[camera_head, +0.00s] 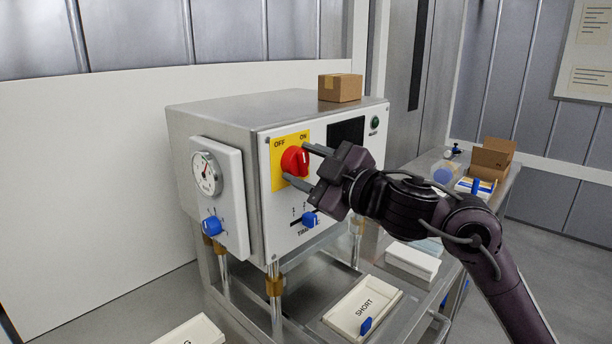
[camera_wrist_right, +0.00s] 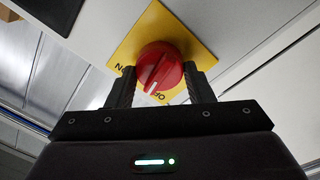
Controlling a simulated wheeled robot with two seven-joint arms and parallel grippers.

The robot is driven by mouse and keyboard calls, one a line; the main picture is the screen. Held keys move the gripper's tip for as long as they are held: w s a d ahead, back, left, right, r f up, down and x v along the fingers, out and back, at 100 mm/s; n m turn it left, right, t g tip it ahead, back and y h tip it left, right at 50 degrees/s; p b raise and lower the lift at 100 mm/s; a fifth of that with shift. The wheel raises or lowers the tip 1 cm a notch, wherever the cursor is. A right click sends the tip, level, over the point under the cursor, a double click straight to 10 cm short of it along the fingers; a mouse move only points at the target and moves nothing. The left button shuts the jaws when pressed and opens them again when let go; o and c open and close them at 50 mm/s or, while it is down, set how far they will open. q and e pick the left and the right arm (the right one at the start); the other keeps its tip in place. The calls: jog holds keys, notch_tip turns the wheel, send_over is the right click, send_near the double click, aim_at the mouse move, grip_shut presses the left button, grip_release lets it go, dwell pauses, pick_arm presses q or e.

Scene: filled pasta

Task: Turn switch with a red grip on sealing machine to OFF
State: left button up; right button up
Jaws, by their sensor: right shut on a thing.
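The sealing machine (camera_head: 205,118) is a grey metal box on posts. Its yellow plate (camera_head: 275,148) reads OFF at left and ON at right. The round red-grip switch (camera_head: 293,162) sits on this plate; it also shows in the right wrist view (camera_wrist_right: 158,67). My right gripper (camera_head: 297,163) reaches in from the right, its two dark fingers on opposite sides of the red grip, shut on it. In the wrist view the grip's white line ends between the ON and OFF lettering; its exact setting is unclear. My left gripper is not in view.
A small cardboard box (camera_head: 340,88) stands on the machine. A blue knob (camera_head: 310,219) sits below the switch, another blue knob (camera_head: 212,226) below the gauge (camera_head: 206,173). A tray marked SHORT (camera_head: 385,323) lies below. An open carton (camera_head: 492,158) stands at right.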

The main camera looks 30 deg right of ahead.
jog(key=n+b, duration=0.1)
jog(key=n, duration=0.2)
jog(key=n+b, duration=0.1)
jog(key=shift+f+n+b, duration=0.25)
jog(key=shift+n+b, duration=0.05)
jog(key=shift+b, duration=0.05)
jog(key=shift+n+y+b, duration=0.3)
jog(key=shift+n+b, duration=0.3)
jog(key=shift+n, duration=0.5)
jog(key=o, duration=1)
jog(key=shift+r, duration=0.1)
jog(key=shift+c, duration=0.2)
jog(key=shift+s, duration=0.1)
